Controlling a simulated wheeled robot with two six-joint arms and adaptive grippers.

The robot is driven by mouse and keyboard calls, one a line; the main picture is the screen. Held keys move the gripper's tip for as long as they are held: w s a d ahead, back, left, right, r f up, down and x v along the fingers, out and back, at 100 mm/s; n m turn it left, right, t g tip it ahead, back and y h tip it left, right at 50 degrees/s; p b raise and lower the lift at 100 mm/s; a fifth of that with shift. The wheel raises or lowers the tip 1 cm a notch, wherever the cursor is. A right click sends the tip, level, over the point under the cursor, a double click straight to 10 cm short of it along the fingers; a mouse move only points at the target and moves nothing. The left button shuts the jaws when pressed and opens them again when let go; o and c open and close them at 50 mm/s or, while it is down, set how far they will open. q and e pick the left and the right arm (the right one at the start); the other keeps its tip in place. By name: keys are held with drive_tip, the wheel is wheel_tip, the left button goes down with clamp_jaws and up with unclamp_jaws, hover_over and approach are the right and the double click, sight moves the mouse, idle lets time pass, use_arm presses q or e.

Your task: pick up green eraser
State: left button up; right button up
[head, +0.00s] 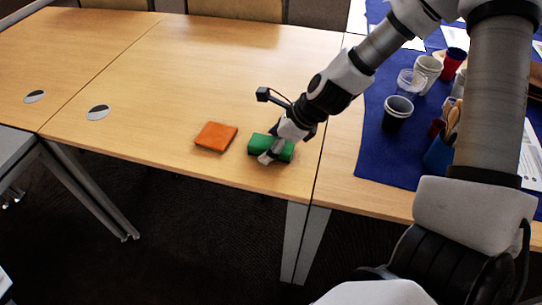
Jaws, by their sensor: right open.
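The green eraser (258,142) is a green block lying on the wooden table near its front edge. My right gripper (272,156) is at the eraser, with its fingers reaching down over the eraser's middle and front and hiding part of it. The gripper is open; I cannot tell whether a finger touches the eraser. My left gripper is not in view.
An orange block (216,136) lies just left of the eraser. A blue cloth (374,148) at the right carries a black cup (397,113), a clear cup (410,83), other cups and a utensil holder. The wooden table (150,100) is clear to the left and behind.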

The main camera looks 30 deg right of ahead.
sight(271, 142)
drive_tip(key=shift+r, duration=0.1)
drive_tip(key=c, duration=1.3)
drive_tip(key=shift+o, duration=0.2)
wheel_tip(271, 142, up, 10)
drive_tip(key=p, duration=0.9)
drive_tip(key=shift+p, duration=0.4)
drive_tip(key=shift+o, duration=0.9)
drive_tip(key=shift+c, duration=0.2)
